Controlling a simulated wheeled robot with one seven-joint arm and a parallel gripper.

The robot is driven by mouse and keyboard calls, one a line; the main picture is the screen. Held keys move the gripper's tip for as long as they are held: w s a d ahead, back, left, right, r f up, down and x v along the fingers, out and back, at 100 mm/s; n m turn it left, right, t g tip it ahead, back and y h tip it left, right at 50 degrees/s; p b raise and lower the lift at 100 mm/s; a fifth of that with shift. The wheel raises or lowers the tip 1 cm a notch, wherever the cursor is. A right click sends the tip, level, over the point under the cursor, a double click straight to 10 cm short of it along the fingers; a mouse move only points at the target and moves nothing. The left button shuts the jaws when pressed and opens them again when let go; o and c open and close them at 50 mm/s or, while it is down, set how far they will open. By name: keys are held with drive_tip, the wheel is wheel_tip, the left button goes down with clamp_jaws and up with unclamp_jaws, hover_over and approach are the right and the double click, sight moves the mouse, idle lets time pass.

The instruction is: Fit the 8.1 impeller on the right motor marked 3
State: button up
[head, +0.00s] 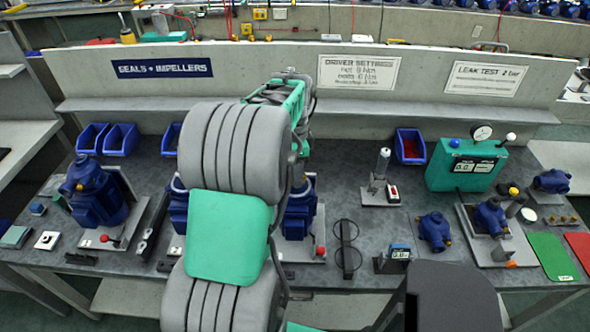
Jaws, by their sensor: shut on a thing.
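My arm rises through the middle of the view and hides much of the bench. My gripper's fingers do not show, and I see no impeller. A blue motor (301,212) stands right of my arm on a grey base with a red-knobbed lever, its left side hidden. Another blue motor (178,207) shows only as a strip left of my arm. A third blue motor (97,197) stands upright at the left, in full view. No number on any motor is legible, so I cannot tell which is marked 3.
Blue bins (121,140) stand along the back left, and another bin (410,147) stands right of my arm. A green tester (465,165) with a gauge and blue pump parts (434,231) fill the right side. A round-ringed black stand (346,248) is near the front.

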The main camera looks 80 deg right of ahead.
drive_tip(key=o, duration=1.4)
drive_tip(key=shift+o, duration=0.7)
drive_tip(key=o, duration=0.4)
wheel_tip(320, 180, up, 9)
drive_tip(key=p, duration=0.6)
